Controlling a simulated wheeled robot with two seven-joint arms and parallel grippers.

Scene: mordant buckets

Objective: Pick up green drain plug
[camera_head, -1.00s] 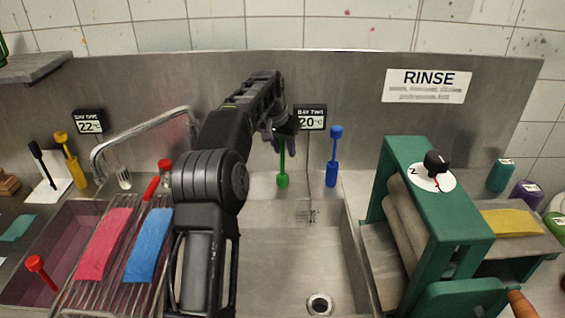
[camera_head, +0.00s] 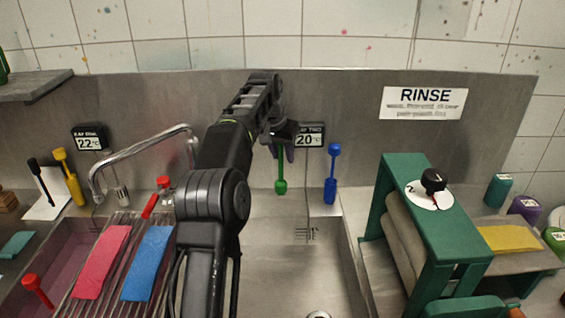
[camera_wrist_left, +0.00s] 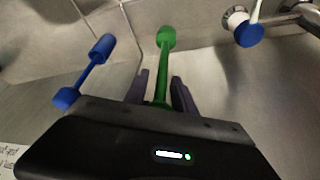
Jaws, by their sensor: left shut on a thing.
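The green drain plug (camera_head: 281,186) stands upright at the back of the sink, its thin stem rising into my left gripper (camera_head: 282,148). In the left wrist view the green plug (camera_wrist_left: 165,62) runs between the two dark fingers of my left gripper (camera_wrist_left: 161,88). The gripper is shut on its stem. The upper end of the plug is hidden by the gripper. My right gripper does not show in either view.
A blue plug (camera_head: 331,180) stands close to the right of the green one. A curved faucet (camera_head: 135,143) is left of my arm. A rack (camera_head: 113,222) carries red and blue cloth strips. A green roller press (camera_head: 420,210) stands at right.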

